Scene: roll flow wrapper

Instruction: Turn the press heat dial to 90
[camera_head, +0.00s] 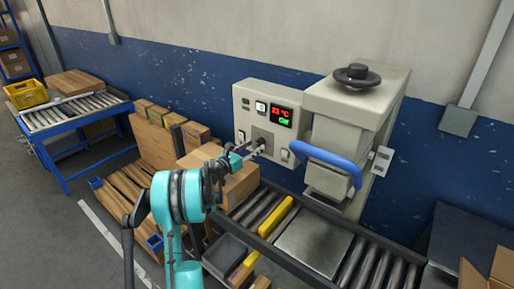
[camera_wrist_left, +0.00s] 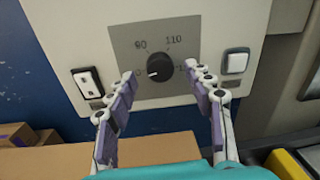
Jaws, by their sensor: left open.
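The press heat dial (camera_wrist_left: 159,70) is a round black knob on a grey plate (camera_wrist_left: 122,36) on the front of the control box (camera_head: 243,93). Its white pointer mark faces left, away from the 90 label (camera_wrist_left: 140,44) at upper left. A 110 label (camera_wrist_left: 172,39) sits at the top. My left gripper (camera_wrist_left: 161,76) is open, its fingers on either side of the dial with visible gaps. In the head view my left gripper (camera_head: 252,150) is in front of the box and partly hides the dial. My right gripper is not in view.
A display (camera_head: 281,116) above the dial shows a red 22 °C. A rocker switch (camera_wrist_left: 88,82) and a pale button (camera_wrist_left: 236,62) flank the dial. The press's blue handle (camera_head: 328,162) is to the right. A cardboard box (camera_head: 238,185) stands below my gripper.

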